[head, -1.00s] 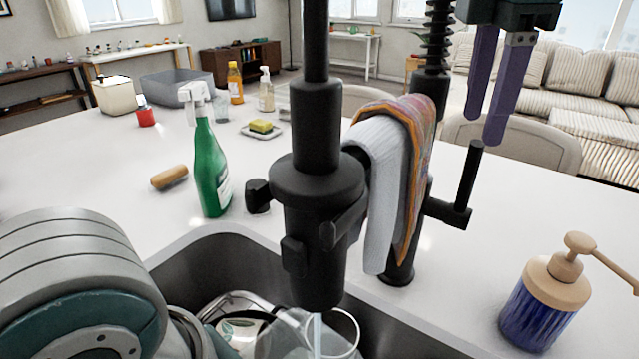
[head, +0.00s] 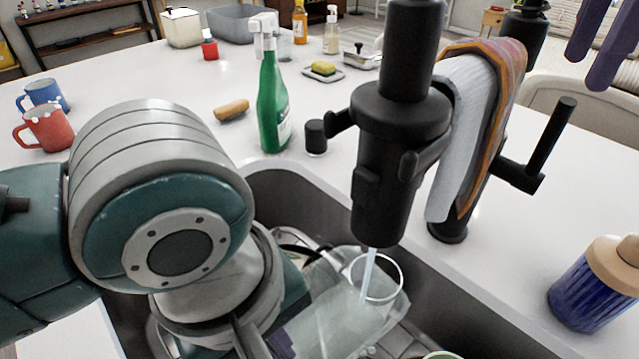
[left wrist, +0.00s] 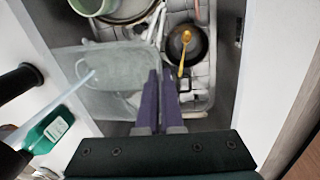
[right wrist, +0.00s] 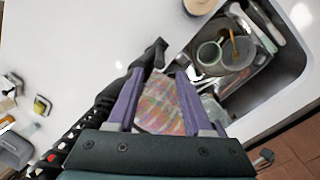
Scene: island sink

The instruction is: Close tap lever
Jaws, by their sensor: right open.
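The black tap (head: 402,130) stands at the sink, with a thin stream of water (head: 368,270) running from its spout. Its lever (head: 550,135) sticks out at the right on a short side arm, handle upright and tilted. A striped towel (head: 490,130) hangs over the tap and shows below my right fingers in the right wrist view (right wrist: 163,108). My right gripper (head: 588,70) is open and empty, above and right of the lever. My left gripper (left wrist: 160,72) looks shut and empty above the sink; its tips are hidden in the head view.
The sink (head: 440,300) holds a clear glass (head: 378,283), a clear container and dishes. A green spray bottle (head: 272,100) stands behind it. Two mugs (head: 45,127) stand at the left. The counter right of the lever is clear.

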